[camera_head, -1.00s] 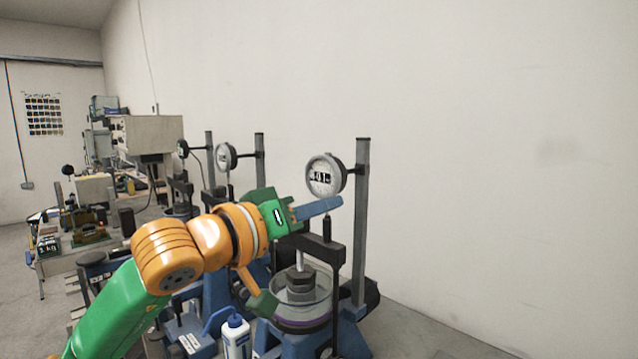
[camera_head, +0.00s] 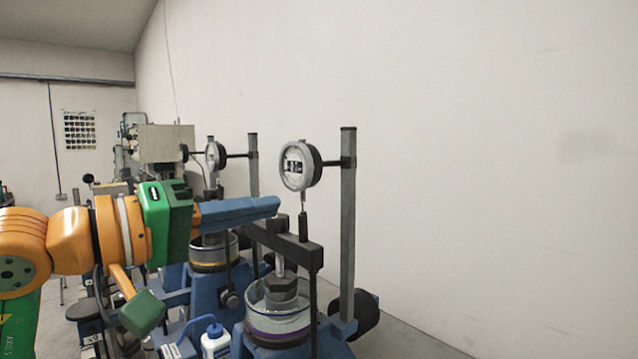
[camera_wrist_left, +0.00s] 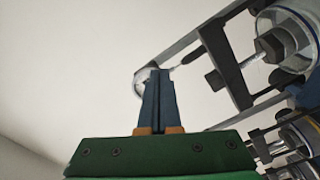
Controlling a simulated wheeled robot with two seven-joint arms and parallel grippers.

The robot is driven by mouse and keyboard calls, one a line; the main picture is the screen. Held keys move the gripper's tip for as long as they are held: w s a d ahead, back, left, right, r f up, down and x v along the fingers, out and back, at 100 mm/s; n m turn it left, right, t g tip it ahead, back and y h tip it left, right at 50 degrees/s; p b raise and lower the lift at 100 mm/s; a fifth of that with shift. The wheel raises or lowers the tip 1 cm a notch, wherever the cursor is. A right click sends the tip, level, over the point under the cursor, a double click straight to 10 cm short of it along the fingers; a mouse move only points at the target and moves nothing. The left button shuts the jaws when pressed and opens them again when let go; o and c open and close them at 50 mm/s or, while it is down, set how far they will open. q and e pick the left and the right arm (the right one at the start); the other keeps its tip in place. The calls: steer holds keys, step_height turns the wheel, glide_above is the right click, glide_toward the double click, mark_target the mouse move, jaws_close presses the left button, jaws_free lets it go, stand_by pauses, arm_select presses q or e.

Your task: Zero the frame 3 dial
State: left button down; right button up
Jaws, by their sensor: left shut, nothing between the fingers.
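The nearest lever frame carries a round dial (camera_head: 297,166) with a dark digital readout, clamped to a grey upright post (camera_head: 347,220). I cannot tell which frame is numbered 3, and the readout is too small to read surely. My left gripper (camera_head: 277,206) is shut and empty, its blue fingers pointing right, just below and left of this dial in the head view. In the left wrist view the shut fingertips (camera_wrist_left: 161,72) overlap the pale rim of the dial (camera_wrist_left: 142,82); whether they touch it I cannot tell. My right gripper is not in view.
Below the dial are a dark lever yoke (camera_head: 290,240) and a clear cell (camera_head: 277,310) with a purple ring. A second frame's dial (camera_head: 215,157) stands behind. A white bottle (camera_head: 215,342) stands in front. The wall side at right is clear.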

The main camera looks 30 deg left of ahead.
mark_target(295, 166)
arm_select(q)
steer(key=p+x, duration=0.3)
steer(key=x, duration=0.2)
steer(key=shift+w+r, duration=0.2)
steer(key=shift+w, duration=0.05)
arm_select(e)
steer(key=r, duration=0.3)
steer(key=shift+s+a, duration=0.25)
arm_select(q)
steer(key=shift+w+r, duration=0.1)
steer(key=shift+w, duration=0.05)
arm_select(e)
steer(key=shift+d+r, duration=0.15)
arm_select(q)
steer(key=shift+a+r+p, duration=0.1)
steer(key=shift+r+p, duration=0.05)
steer(key=shift+p, duration=0.15)
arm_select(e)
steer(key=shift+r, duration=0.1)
